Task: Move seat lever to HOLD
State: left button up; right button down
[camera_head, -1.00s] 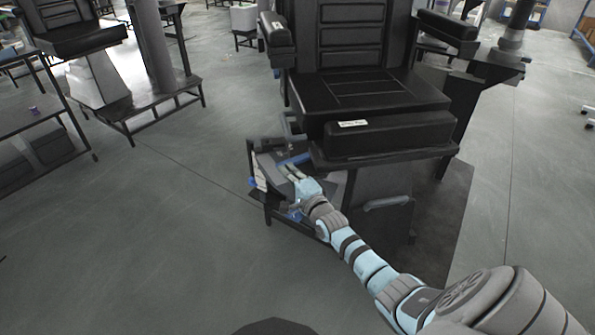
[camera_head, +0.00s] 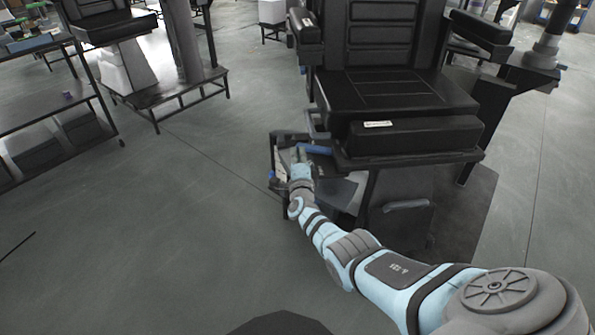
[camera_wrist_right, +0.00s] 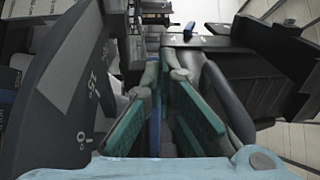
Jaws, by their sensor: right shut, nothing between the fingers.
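The black seat (camera_head: 390,95) stands right of centre in the head view. A dark lever unit with a blue bar (camera_head: 316,150), which looks like the lever, sits low at its left side. My right gripper (camera_head: 299,156) is shut and empty, beside the left end of the blue bar. In the right wrist view my gripper fingers (camera_wrist_right: 162,112) have green pads. A blue strip (camera_wrist_right: 155,128) shows behind them, and I cannot tell whether they touch it. A dark curved panel with white marks (camera_wrist_right: 70,100) stands at the left there. My left gripper is not in view.
The seat's front edge (camera_head: 415,157) overhangs just right of my right gripper. A grey bent handle (camera_head: 405,205) is below it. A metal bench (camera_head: 50,115) and another seat stand at the left. The floor left of the lever unit is clear.

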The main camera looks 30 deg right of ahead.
jog(key=shift+w+d+f+m+h+b, duration=0.1)
jog(key=shift+w+d+m+h+b, duration=0.2)
jog(key=shift+h, duration=0.1)
jog(key=shift+g, duration=0.3)
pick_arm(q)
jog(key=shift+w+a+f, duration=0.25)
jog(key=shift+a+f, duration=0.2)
pick_arm(e)
jog(key=shift+h, duration=0.3)
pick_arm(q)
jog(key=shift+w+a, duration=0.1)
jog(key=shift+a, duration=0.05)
pick_arm(e)
jog(key=shift+w, duration=0.1)
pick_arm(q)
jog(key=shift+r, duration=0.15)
pick_arm(e)
jog(key=shift+a, duration=0.1)
